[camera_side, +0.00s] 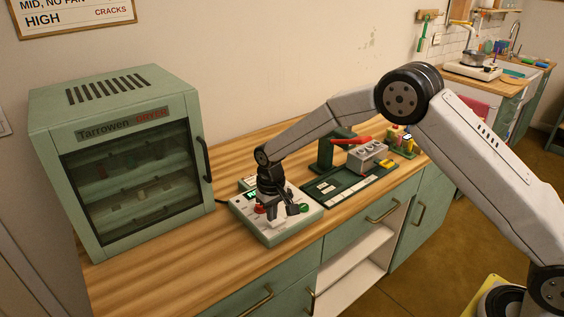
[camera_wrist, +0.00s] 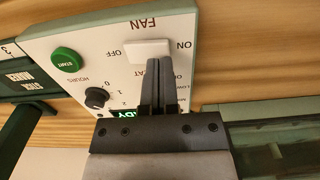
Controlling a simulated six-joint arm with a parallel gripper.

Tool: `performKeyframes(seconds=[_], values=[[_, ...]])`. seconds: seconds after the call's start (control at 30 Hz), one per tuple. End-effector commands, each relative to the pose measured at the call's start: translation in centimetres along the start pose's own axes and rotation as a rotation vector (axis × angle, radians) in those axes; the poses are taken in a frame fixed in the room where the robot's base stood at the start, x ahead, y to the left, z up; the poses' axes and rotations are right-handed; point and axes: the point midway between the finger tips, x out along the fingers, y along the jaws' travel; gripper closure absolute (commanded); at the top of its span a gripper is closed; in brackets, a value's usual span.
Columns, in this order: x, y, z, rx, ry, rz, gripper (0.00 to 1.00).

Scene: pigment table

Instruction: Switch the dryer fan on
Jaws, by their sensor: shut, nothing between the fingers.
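The dryer's control box (camera_side: 262,231) sits on the wooden counter to the right of the green dryer cabinet (camera_side: 47,150). In the wrist view its white panel appears upside down, with a white fan switch (camera_wrist: 143,49) under the word FAN, OFF to its left and ON to its right. My gripper (camera_wrist: 160,62) is shut and empty. Its fingertips overlap the switch's lower edge, right of its middle, toward ON. I cannot tell whether they touch it or which way it is set. In the side view my gripper (camera_side: 271,214) is low over the box and hides the switch.
The panel also has a green START button (camera_wrist: 66,59), a black HOURS knob (camera_wrist: 97,98) and a partly hidden display (camera_wrist: 130,115). A dark green press with a red handle (camera_side: 350,141) stands right of the box. The counter in front of the cabinet is clear.

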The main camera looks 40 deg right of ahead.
Motion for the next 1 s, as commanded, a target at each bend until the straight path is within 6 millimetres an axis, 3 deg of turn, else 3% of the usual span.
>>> performKeyframes(seconds=[1.0], values=[[1.1,0.0,0.0,0.000,0.000,0.000,1.00]])
